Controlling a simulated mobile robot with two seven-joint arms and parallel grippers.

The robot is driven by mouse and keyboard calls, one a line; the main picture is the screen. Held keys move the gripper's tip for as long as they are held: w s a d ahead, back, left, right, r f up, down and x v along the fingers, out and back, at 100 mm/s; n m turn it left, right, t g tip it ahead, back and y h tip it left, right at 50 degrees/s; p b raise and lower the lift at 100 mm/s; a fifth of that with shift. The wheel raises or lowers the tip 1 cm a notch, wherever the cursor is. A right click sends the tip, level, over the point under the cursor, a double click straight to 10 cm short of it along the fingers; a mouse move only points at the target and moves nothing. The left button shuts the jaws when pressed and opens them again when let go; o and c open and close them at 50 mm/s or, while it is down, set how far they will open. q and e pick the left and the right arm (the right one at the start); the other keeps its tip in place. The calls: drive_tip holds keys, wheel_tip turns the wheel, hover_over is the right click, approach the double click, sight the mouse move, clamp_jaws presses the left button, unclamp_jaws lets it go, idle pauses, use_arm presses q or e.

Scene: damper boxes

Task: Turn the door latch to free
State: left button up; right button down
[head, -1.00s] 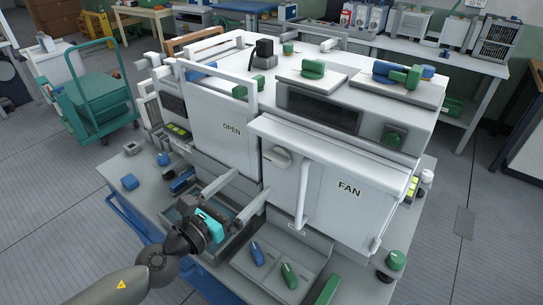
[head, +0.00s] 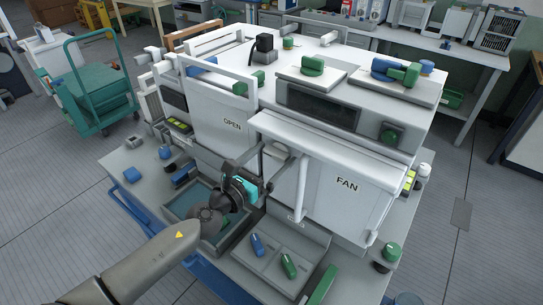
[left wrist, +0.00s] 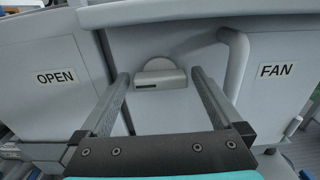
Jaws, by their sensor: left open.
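The door latch (left wrist: 160,80) is a grey flat-bottomed bar with a rounded disc behind it. It is on the white front between the OPEN panel (left wrist: 55,85) and the FAN door (left wrist: 275,90). In the left wrist view the bar looks roughly level. My left gripper (left wrist: 160,74) is open, with one fingertip on each side of the latch and gaps at both sides. In the head view, the left gripper (head: 274,158) is in front of the latch (head: 279,150), which it partly covers. Whether the fingers reach past its face is unclear. My right gripper is not in view.
A vertical white door handle (head: 301,190) stands out just right of the latch. Below are a tray (head: 270,277) with a blue and a green piece, and an open bin (head: 190,200). A white ledge (head: 330,150) overhangs the FAN door.

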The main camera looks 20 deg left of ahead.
use_arm(q)
drive_tip(key=shift+c, duration=0.2)
drive_tip(key=c, duration=1.1)
drive_tip(key=shift+n, duration=0.4)
drive_tip(key=n, duration=0.3)
drive_tip(key=shift+a+n, duration=0.1)
drive_tip(key=shift+n, duration=0.3)
drive_tip(key=n, duration=0.4)
drive_tip(key=shift+n, duration=0.3)
drive_tip(key=n+p, duration=0.1)
drive_tip(key=n, duration=0.3)
drive_tip(key=shift+a, duration=0.1)
drive_tip(key=n+p, duration=0.1)
drive_tip(key=n, duration=0.3)
drive_tip(key=shift+f+n+p, duration=0.15)
drive_tip(key=shift+n+p, duration=0.15)
